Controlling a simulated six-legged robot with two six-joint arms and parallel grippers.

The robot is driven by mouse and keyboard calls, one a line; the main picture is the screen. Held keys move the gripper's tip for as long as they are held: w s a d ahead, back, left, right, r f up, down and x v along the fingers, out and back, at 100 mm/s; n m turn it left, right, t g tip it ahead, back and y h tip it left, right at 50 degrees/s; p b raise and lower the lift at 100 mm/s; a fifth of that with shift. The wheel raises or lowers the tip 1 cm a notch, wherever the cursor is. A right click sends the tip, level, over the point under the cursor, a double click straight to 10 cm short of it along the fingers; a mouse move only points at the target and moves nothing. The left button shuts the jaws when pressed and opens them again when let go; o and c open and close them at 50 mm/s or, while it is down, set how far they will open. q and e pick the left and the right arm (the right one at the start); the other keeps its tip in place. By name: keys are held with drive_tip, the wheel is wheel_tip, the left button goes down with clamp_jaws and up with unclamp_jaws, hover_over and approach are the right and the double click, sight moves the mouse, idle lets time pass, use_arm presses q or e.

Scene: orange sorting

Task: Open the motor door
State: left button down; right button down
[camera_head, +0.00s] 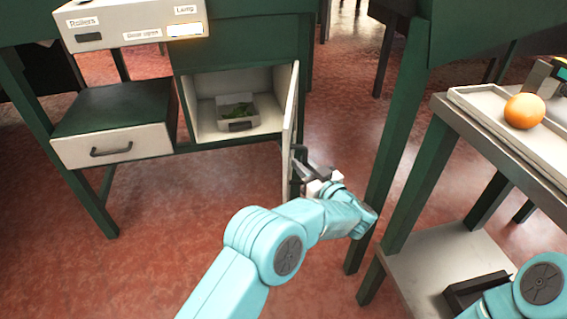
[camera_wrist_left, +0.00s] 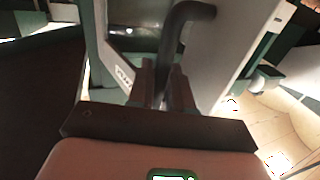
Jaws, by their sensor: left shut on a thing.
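The motor door (camera_head: 290,125) is a pale panel seen almost edge-on in the head view. It stands swung out from the right side of an open white compartment (camera_head: 262,85). My left gripper (camera_head: 304,168) is at the outer face of the door, shut on its handle. In the left wrist view the dark curved handle (camera_wrist_left: 184,28) runs down between the two fingers (camera_wrist_left: 164,90), beside the pale door face (camera_wrist_left: 222,45). My right gripper is out of view; only part of that arm shows at the lower right.
A small white tray with green contents (camera_head: 236,122) sits inside the compartment. A closed drawer (camera_head: 112,146) is to its left, under a labelled panel (camera_head: 130,22). A green table leg (camera_head: 390,150) stands right of my left gripper. An orange (camera_head: 524,111) rests on a side-table tray (camera_head: 480,97).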

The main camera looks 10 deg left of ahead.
use_arm(q)
drive_tip(key=shift+w+d, duration=0.15)
drive_tip(key=shift+d, duration=0.5)
drive_tip(key=shift+w+d, duration=0.15)
drive_tip(key=shift+d, duration=0.45)
drive_tip(key=shift+f, duration=0.15)
drive_tip(key=shift+s, duration=0.1)
drive_tip(key=c, duration=1.2)
unclamp_jaws()
